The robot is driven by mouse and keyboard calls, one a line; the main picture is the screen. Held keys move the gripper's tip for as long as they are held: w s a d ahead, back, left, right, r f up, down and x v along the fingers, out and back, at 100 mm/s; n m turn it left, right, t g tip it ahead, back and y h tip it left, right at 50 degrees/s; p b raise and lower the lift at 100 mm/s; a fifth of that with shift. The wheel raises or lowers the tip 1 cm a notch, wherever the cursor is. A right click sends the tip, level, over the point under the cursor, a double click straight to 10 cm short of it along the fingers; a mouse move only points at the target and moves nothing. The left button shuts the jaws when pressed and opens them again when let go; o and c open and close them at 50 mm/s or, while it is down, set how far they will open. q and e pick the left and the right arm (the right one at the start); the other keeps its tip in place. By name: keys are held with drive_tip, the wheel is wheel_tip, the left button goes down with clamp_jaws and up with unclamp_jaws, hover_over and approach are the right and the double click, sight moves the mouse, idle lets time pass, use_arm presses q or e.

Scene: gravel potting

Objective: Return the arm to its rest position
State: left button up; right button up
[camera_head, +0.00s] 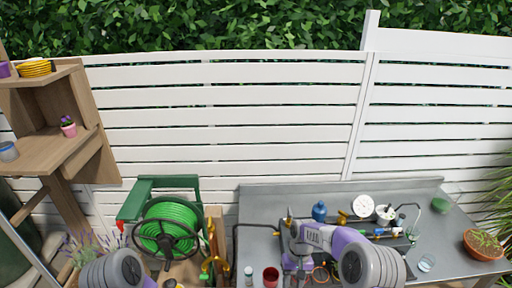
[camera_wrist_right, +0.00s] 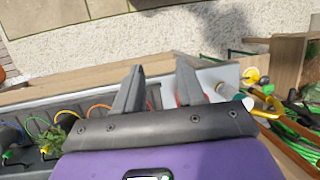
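My right arm (camera_head: 325,238) reaches in the head view over the grey metal bench (camera_head: 258,207), its wrist towards the bench's left part. Its fingertips cannot be made out there. In the right wrist view my right gripper (camera_wrist_right: 160,78) has its two dark fingers spread apart, with nothing between them. A small piece of a red thing shows behind the right finger. My left arm (camera_head: 112,270) shows at the bottom left of the head view. Its gripper is not in view.
A red pot (camera_head: 271,275) stands near the bench's front, left of my right arm. A blue bottle (camera_head: 319,211) stands behind the arm. A terracotta bowl (camera_head: 484,244) is at the right end. A green hose reel (camera_head: 168,228) stands left of the bench; a wooden shelf (camera_head: 50,152) is farther left.

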drive_tip(key=s+a+f+m+t+y+b, duration=0.1)
drive_tip(key=s+f+b, duration=0.1)
drive_tip(key=s+f, duration=0.4)
drive_tip(key=s+a+f+y+b, duration=0.15)
drive_tip(key=s+f, duration=0.25)
drive_tip(key=f, duration=0.5)
drive_tip(key=s+f+m+t+b, duration=0.2)
drive_tip(key=s+f, duration=0.4)
drive_tip(key=s, duration=0.7)
drive_tip(key=t+b, duration=0.1)
drive_tip(key=b, duration=0.1)
drive_tip(key=shift+f+b, duration=0.15)
drive_tip(key=shift+b, duration=0.15)
